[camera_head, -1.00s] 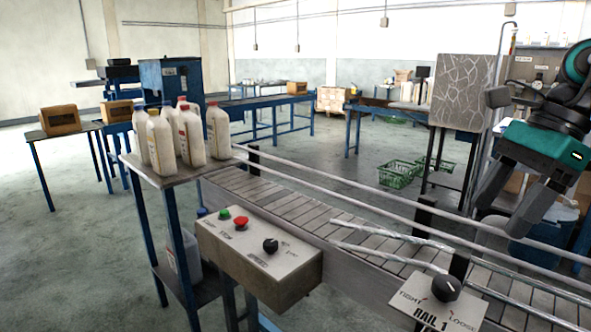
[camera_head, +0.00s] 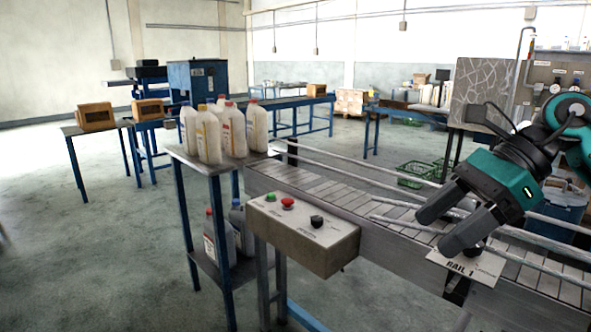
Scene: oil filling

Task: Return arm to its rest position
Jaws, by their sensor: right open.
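My right arm comes in from the right edge, with a teal and black gripper. My right gripper (camera_head: 428,234) is open, with its two dark fingers pointing down and left over the conveyor, near the rail label plate (camera_head: 468,266). I see nothing between the fingers. The gripper hides most of the rail knob and part of the conveyor slats. I cannot tell whether a finger touches the knob. My left gripper is not in view.
The slatted conveyor (camera_head: 330,191) with metal guide rails runs beneath the gripper. A control box (camera_head: 303,232) with green, red and black controls is on its front. White bottles (camera_head: 208,137) stand on a small table at left. Green baskets (camera_head: 416,173) lie on the floor behind.

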